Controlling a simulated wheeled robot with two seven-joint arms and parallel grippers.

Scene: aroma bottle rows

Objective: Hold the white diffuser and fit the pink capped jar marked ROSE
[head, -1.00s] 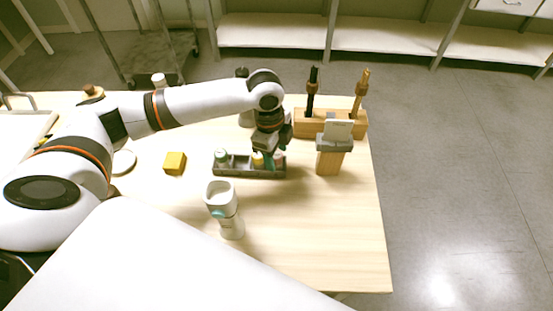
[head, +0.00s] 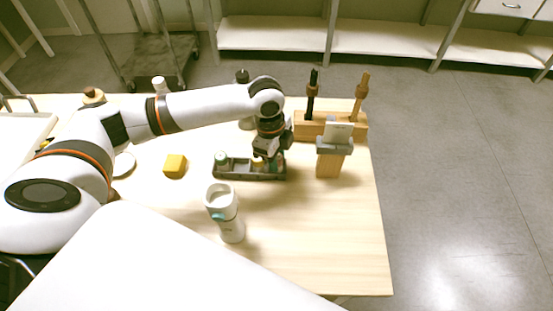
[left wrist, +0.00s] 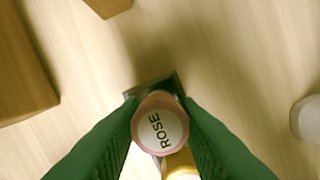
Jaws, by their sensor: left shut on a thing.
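The pink jar marked ROSE (left wrist: 160,128) is seen from above in the left wrist view, between the two green fingertips. My left gripper (left wrist: 160,130) is shut on it at the right end of the dark grey rack (head: 225,175). In the head view the gripper (head: 268,160) largely hides the jar. I cannot tell whether the jar is clear of the rack. The white diffuser (head: 231,228) stands upright on the table, in front of the rack, with an open top and a teal band. No gripper touches it. My right gripper is not in view.
A yellow block (head: 175,166) lies to the left. A wooden stand (head: 329,163) and a longer wooden holder (head: 347,132) are at right. The front right table is clear.

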